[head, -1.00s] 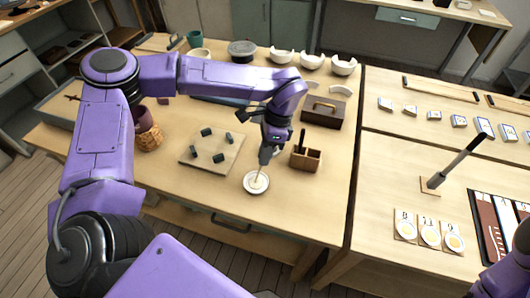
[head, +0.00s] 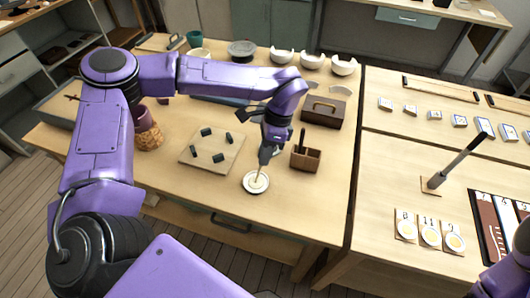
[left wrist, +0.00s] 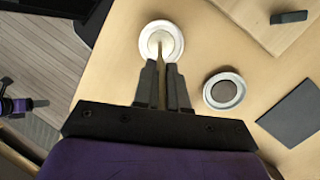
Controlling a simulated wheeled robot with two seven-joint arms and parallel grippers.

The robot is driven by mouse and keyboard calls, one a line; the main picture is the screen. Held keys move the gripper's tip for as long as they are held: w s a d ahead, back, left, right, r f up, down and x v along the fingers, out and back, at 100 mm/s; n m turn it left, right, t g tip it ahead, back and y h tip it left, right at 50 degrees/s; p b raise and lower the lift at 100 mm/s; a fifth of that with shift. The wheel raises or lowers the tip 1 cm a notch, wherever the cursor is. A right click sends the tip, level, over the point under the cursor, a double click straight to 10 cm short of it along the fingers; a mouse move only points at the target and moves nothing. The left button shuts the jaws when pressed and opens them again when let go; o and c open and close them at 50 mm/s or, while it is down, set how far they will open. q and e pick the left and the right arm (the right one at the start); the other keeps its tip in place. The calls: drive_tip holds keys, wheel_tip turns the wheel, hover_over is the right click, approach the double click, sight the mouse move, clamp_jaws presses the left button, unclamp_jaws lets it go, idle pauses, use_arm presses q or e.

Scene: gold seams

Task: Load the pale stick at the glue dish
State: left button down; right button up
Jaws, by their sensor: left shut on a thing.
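The glue dish (head: 247,187) is a small white saucer with pale glue in it, near the front edge of the table. My left gripper (head: 265,158) is above it, shut on the pale stick (head: 260,172), which points down into the dish. In the left wrist view the dish (left wrist: 177,33) lies beyond the fingertips (left wrist: 162,70), and the stick (left wrist: 161,62) shows between them with its far end over the glue. I cannot tell whether its tip touches the glue.
A wooden holder (head: 305,160) with a dark stick stands right of the gripper. A board (head: 199,166) with several dark blocks lies left. A second white dish with a dark centre (left wrist: 223,91) is close by. A brown box (head: 324,112) and broken white bowls (head: 312,62) are farther back.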

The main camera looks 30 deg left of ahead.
use_arm(q)
drive_tip(key=shift+r+p, duration=2.3)
drive_tip(key=shift+r, duration=1.2)
drive_tip(key=shift+r+n+h, duration=0.1)
drive_tip(key=shift+n+h, duration=0.2)
drive_tip(key=shift+n, duration=0.5)
drive_tip(key=d+n+b, duration=0.1)
drive_tip(key=n, duration=0.1)
drive_tip(key=w+d+n+h+b, duration=0.1)
drive_tip(key=n, duration=0.1)
drive_tip(key=w+d+r+n+h+b, duration=0.1)
drive_tip(key=d+n+b, duration=0.1)
drive_tip(key=shift+w, duration=0.1)
